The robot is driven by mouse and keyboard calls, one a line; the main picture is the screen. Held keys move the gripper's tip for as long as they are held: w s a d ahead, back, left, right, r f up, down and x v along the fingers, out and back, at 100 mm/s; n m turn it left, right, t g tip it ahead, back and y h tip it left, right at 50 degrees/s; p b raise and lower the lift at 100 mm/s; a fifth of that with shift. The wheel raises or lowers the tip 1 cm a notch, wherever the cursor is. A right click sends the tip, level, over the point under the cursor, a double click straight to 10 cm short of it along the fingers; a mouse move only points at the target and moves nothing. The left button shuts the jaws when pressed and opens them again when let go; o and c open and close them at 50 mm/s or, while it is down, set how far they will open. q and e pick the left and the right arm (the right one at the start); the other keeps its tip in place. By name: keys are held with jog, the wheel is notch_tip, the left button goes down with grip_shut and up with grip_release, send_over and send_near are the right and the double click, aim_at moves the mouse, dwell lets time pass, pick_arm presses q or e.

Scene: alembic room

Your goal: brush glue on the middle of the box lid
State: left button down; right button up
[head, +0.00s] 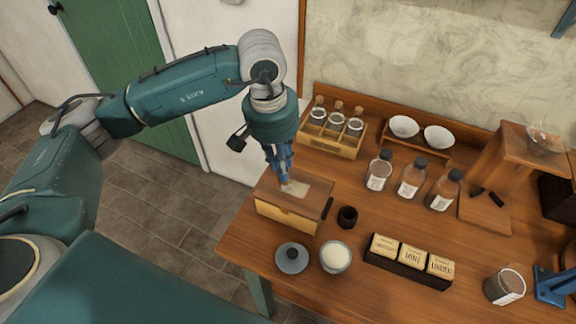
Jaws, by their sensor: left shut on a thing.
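A wooden box (286,217) with a darker brown lid (315,192) stands at the table's left end. A pale patch (299,190) shows near the middle of the lid. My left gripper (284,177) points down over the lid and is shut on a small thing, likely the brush. The fingers hide most of it, and I cannot tell whether its tip touches the lid. A round jar with white content, likely the glue (335,256), stands open in front of the box. A grey knobbed cover (292,257) lies left of it. My right gripper is not in view.
A small dark cup (347,216) stands right of the box. Behind are a rack of corked jars (331,139) and two white bowls (404,126). Capped bottles (410,180) stand mid-table. A dark tray (407,275) holds three labelled blocks. A wooden stand (489,208) is at right.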

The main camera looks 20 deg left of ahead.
pick_arm(q)
jog(key=shift+d+b, duration=0.65)
jog(key=shift+d, duration=1.65)
jog(key=shift+a+b, duration=1.15)
jog(key=shift+a, duration=1.3)
jog(key=shift+w+b, duration=0.3)
jog(key=shift+w, duration=0.5)
jog(key=shift+r, duration=0.15)
notch_tip(320, 180, up, 6)
jog(key=shift+f+p, duration=0.1)
jog(key=shift+p, duration=1.15)
